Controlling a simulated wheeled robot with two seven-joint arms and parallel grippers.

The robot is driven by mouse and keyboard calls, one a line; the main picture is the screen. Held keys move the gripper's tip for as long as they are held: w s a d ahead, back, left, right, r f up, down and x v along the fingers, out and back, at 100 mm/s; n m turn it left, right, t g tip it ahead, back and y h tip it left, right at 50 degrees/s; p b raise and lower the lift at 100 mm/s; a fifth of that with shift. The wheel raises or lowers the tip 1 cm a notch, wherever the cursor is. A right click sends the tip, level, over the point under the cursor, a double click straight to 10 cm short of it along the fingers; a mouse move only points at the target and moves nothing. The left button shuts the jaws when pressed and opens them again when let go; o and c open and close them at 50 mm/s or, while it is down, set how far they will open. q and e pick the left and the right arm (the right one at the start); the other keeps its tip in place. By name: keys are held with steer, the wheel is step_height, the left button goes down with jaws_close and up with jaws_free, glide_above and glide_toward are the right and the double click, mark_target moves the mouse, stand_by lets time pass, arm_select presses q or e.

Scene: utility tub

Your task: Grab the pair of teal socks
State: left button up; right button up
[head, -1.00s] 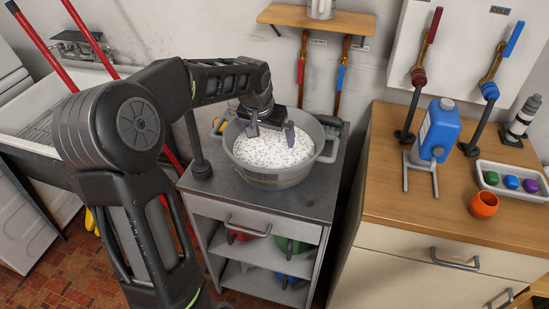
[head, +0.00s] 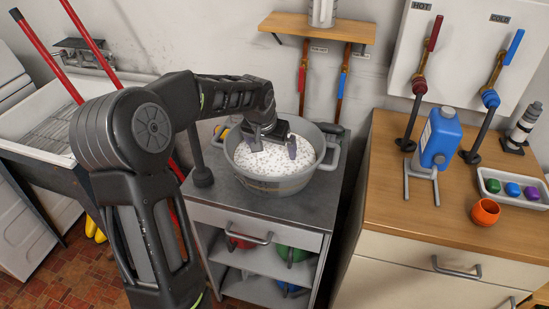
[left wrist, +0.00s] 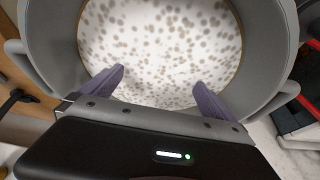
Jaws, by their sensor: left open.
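No teal socks show in either view. A grey round tub (head: 276,184) stands on the dark-topped cabinet, filled with a white, grey-speckled layer (head: 270,165) that hides whatever is under it. The tub rim (left wrist: 255,45) and the speckled layer (left wrist: 160,40) also fill much of the left wrist view. My left gripper (head: 272,147) is over the tub, pointing down. Its two purple-grey fingers are apart, with nothing between them in the left wrist view (left wrist: 158,80). I cannot tell whether the fingertips touch the layer. My right gripper is not in view.
A dark upright post (head: 199,165) stands left of the tub. Red, green and blue items sit on the shelves (head: 255,262) below. A sink (head: 35,125) is at left.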

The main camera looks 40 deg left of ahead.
mark_target(274, 152)
arm_select(q)
steer(key=p+x, duration=0.1)
steer(key=x, duration=0.4)
steer(key=shift+w, duration=0.15)
steer(key=shift+c, duration=0.6)
steer(key=c, duration=1.5)
steer(key=shift+o, duration=0.2)
step_height(274, 152, up, 10)
steer(key=shift+r+b, duration=0.1)
steer(key=shift+b, duration=0.3)
